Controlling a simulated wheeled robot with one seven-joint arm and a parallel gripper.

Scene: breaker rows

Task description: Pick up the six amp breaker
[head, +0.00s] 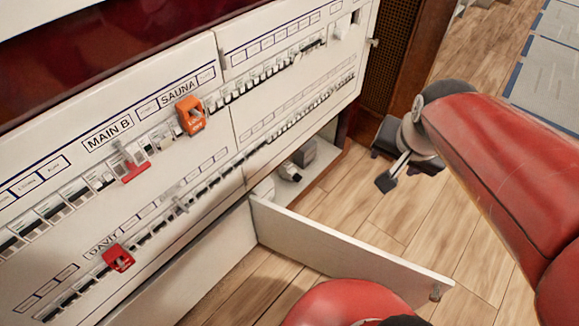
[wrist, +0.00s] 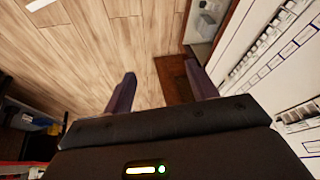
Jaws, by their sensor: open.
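A white panel (head: 200,170) with rows of small breakers fills the left of the head view. The upper row (head: 75,195) runs under labels reading MAIN B and SAUNA; a lower row (head: 165,222) runs past DAVIT. I cannot read any amp rating, so I cannot tell which is the six amp breaker. My gripper (head: 390,162) is open and empty, apart from the panel, over the wood floor to its right. In the wrist view my gripper (wrist: 161,88) has its fingers spread, with floor between them and the panel (wrist: 275,85) to the right.
An orange piece (head: 190,115) sits by SAUNA; red pieces sit under MAIN B (head: 133,170) and by DAVIT (head: 118,258). A low open door (head: 340,255) juts out from the cabinet. Small grey things (head: 304,153) lie in the low opening. The floor (head: 395,220) around my gripper is clear.

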